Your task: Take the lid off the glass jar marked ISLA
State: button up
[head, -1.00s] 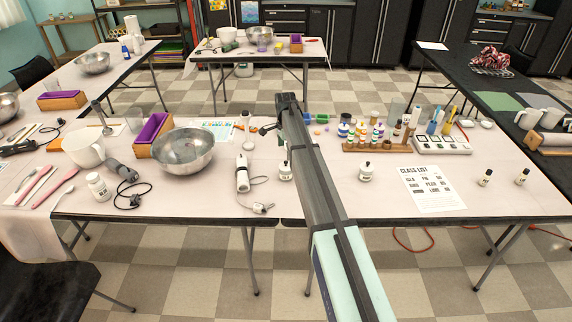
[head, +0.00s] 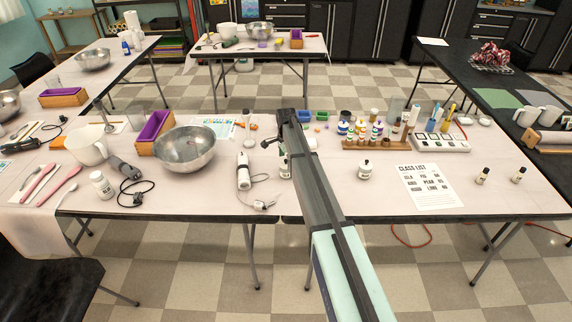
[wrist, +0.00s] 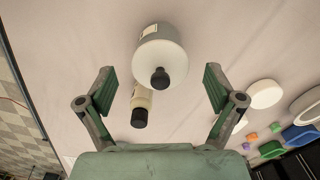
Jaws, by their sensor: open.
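Two small jars with dark knobbed lids stand upright near the table's front edge in the head view: one (head: 285,167) beside my arm and partly covered by it, the other (head: 365,170) to the right of it. Their labels are too small to read, so I cannot tell which is marked ISLA. In the wrist view my gripper (wrist: 160,90) is open and empty. A pale jar with a black knob (wrist: 161,55) lies in line with the gap between the fingers, with no visible contact. A slimmer dark-capped bottle (wrist: 142,100) shows beside it.
A steel bowl (head: 184,150), a white corded device (head: 243,172) and a class list sheet (head: 432,187) lie on the table. A wooden rack of bottles (head: 372,144) stands behind. Two small bottles stand at the right. The table between jar and sheet is clear.

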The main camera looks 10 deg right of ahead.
jog(key=shift+s, duration=0.1)
jog(key=c, duration=1.4)
jog(key=shift+c, duration=0.7)
jog(key=shift+f, duration=0.1)
jog(key=shift+c, duration=0.4)
grip_shut()
